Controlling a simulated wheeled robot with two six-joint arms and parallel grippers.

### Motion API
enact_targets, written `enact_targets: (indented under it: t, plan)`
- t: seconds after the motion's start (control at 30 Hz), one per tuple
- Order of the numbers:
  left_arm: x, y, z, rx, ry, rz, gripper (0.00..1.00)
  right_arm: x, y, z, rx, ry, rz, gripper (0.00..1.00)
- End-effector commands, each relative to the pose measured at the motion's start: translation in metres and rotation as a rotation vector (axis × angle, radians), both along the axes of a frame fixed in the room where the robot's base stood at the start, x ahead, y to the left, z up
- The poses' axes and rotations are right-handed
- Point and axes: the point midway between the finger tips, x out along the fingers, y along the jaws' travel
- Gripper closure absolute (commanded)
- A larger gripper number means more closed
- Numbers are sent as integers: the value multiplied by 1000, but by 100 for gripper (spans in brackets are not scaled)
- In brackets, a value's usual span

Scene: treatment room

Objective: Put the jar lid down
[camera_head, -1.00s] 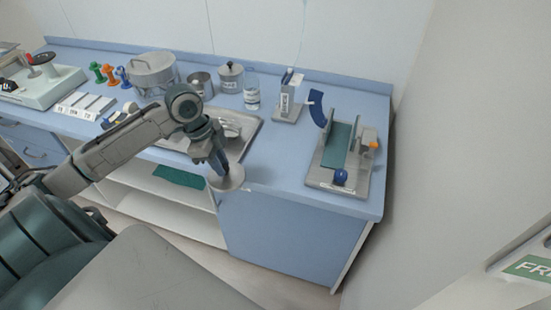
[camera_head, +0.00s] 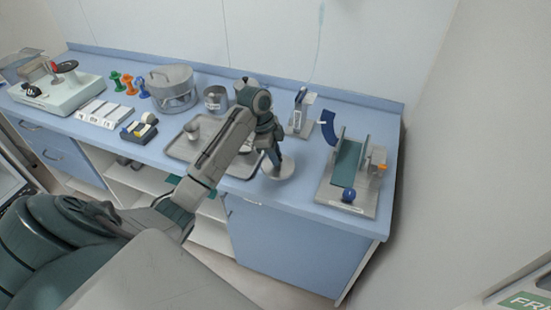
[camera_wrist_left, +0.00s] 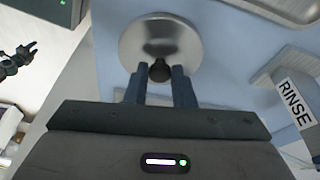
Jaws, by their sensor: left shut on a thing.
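The jar lid (camera_head: 285,170) is a round, shiny metal disc with a dark knob. My left gripper (camera_head: 273,158) is shut on this knob from above. In the left wrist view the lid (camera_wrist_left: 160,35) lies flat beyond the two blue fingers, with the knob between the fingertips (camera_wrist_left: 160,71). The lid is over the blue counter (camera_head: 310,200), close to its front edge and right of the metal tray. I cannot tell whether it touches the counter. My right gripper is not seen in the head view.
The metal tray (camera_head: 182,152) with a small cup lies left of the lid. A stand (camera_head: 299,125) is behind it; a holder labelled RINSE (camera_wrist_left: 285,90) shows in the wrist view. A rack with a blue ball (camera_head: 348,195) is to the right. Bare counter lies between.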

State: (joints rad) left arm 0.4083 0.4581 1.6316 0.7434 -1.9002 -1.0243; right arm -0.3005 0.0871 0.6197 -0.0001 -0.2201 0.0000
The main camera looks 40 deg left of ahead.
Motion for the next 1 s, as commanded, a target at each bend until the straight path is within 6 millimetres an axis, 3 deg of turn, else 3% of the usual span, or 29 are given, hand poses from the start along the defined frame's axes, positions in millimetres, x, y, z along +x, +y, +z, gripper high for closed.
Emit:
enact_targets:
  t: [0.33, 0.7, 0.73, 0.8, 1.0]
  plan:
    - [2, -1, -34, 1, 2, 1, 100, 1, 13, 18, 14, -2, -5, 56]
    - [2, 0, -39, 1, 0, 0, 100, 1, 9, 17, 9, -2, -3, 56]
    - [2, 0, -39, 1, -1, -1, 72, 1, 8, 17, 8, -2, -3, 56]
    - [2, 0, -38, 1, -1, -1, 58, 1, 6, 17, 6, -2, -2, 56]
    - [2, 0, -38, 1, 0, 0, 56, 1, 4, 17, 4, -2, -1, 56]
